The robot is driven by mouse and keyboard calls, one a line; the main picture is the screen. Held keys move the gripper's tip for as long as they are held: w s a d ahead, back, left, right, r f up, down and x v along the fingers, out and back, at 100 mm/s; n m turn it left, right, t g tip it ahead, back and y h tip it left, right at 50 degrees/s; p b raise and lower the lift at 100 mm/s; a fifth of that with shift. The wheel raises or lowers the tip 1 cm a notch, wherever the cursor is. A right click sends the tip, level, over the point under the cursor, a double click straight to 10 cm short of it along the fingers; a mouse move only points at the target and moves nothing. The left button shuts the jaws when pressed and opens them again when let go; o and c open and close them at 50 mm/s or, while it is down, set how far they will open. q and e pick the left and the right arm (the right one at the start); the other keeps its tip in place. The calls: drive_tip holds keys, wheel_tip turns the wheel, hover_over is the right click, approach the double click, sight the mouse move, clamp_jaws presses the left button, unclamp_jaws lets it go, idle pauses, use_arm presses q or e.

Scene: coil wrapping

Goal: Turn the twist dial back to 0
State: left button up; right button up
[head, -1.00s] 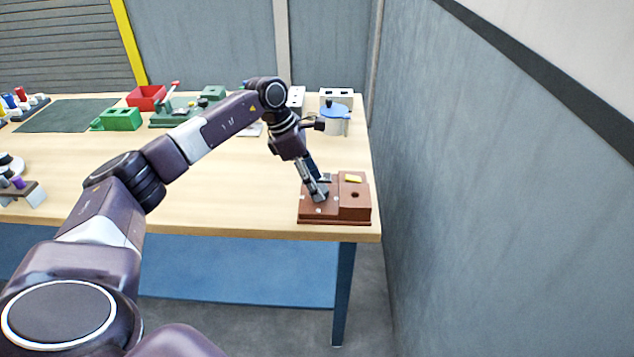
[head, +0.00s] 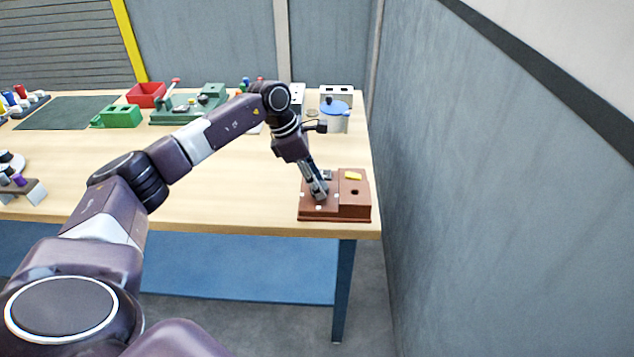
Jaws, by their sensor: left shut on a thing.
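A brown box (head: 352,205) sits at the right front corner of the wooden table. It has a raised right part with a dark hole and a yellow piece (head: 353,176) on top, and a lower left part with small white marks. My left gripper (head: 319,194) reaches down onto the lower left part, among the white marks. It is shut on the twist dial there, which the fingers hide almost fully. I cannot read the dial's setting. My right gripper is not in view.
A dark mat (head: 66,113) lies at the back left. The table's middle (head: 235,180) is clear. A grey wall stands to the right.

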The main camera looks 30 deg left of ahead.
use_arm(q)
drive_tip(key=shift+n, duration=0.4)
drive_tip(key=n+t+y, duration=0.1)
drive_tip(key=n, duration=0.2)
drive_tip(key=shift+d, duration=0.1)
drive_tip(key=shift+n+t+y+b, duration=0.3)
drive_tip(key=shift+n+y+b, duration=0.4)
drive_tip(key=shift+n, duration=1.2)
drive_tip(key=shift+r, duration=0.1)
drive_tip(key=o, duration=1.2)
drive_tip(key=shift+s, duration=0.1)
drive_tip(key=shift+c, duration=0.2)
drive_tip(key=d+v, duration=0.1)
drive_tip(key=v, duration=1.1)
drive_tip(key=shift+a, duration=0.35)
drive_tip(key=shift+d, duration=0.1)
